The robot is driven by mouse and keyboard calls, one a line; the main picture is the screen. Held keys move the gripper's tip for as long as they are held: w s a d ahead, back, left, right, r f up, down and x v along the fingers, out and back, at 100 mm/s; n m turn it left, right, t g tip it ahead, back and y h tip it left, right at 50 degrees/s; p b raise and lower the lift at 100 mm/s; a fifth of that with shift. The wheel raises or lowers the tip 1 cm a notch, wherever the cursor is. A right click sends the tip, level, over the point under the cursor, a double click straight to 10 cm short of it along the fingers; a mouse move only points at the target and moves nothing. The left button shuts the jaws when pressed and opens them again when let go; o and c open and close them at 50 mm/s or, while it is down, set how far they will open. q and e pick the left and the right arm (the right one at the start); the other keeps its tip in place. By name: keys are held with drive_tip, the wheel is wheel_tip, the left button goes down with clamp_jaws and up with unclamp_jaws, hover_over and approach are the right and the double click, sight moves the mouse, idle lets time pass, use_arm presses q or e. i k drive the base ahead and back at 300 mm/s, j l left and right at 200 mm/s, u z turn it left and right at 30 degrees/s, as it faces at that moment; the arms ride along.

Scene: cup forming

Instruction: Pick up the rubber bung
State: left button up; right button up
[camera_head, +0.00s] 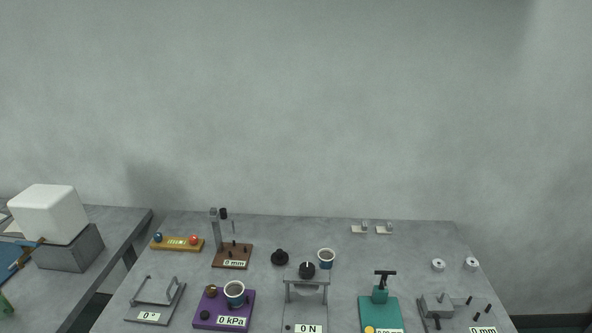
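Neither of my grippers is in view.
A press (306,291) reading 0 N stands in front of the bung. A purple 0 kPa base (208,311) carries another cup (235,293). A brown 0 mm gauge stand (232,257) is to the left, a teal stand (380,312) to the right. The back middle of the table is clear.

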sight(280, 257)
drive_tip(key=k+j+z, duration=0.1)
drive_tip(key=z, duration=0.25)
drive_tip(key=k+z, duration=0.15)
drive_tip(key=z, duration=0.25)
drive_tip(key=k+z, duration=0.1)
drive_tip(key=z, duration=0.25)
drive_tip(key=k+j, duration=0.05)
